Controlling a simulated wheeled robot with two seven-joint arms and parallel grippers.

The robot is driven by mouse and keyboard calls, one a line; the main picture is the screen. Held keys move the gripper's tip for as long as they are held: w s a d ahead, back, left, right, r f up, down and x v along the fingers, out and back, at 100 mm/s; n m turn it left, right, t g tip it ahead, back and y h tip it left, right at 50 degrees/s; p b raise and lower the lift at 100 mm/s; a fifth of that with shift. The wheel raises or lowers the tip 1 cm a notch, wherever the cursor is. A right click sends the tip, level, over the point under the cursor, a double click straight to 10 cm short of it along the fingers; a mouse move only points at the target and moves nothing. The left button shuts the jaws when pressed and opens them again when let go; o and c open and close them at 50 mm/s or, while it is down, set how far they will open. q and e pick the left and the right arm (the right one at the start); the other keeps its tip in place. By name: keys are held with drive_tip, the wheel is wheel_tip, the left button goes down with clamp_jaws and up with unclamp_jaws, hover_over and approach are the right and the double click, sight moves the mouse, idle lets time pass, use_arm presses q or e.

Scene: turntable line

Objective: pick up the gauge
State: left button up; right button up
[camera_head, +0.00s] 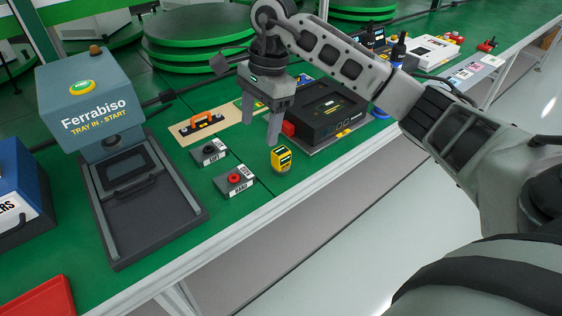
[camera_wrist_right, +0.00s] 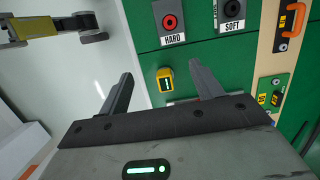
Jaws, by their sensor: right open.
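The gauge (camera_head: 281,159) is a small yellow block with a dark face and a lit display. It stands on the green table near the front edge, right of the button boxes. It also shows in the right wrist view (camera_wrist_right: 165,80), between and beyond the two fingers. My right gripper (camera_head: 261,142) is open and empty, fingers pointing down, above and slightly left of the gauge in the head view. In the wrist view the gripper (camera_wrist_right: 163,78) has its fingers wide apart with nothing between them touching. My left gripper is not in view.
A box with a red button (camera_head: 234,181) and a box with a black button (camera_head: 209,153) stand left of the gauge. A black case (camera_head: 327,112) sits behind it. The Ferrabiso press (camera_head: 92,95) stands at left. An orange-handled tool (camera_head: 201,123) lies on a board.

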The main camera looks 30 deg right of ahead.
wheel_tip(320, 180, up, 2)
drive_tip(key=h, duration=0.2)
hover_over(281, 151)
wheel_tip(281, 151, down, 9)
drive_tip(key=shift+w+r, duration=0.1)
drive_tip(key=shift+w, duration=0.05)
drive_tip(key=shift+f, duration=3.25)
drive_tip(key=c, duration=1.2)
drive_tip(key=shift+r, duration=0.15)
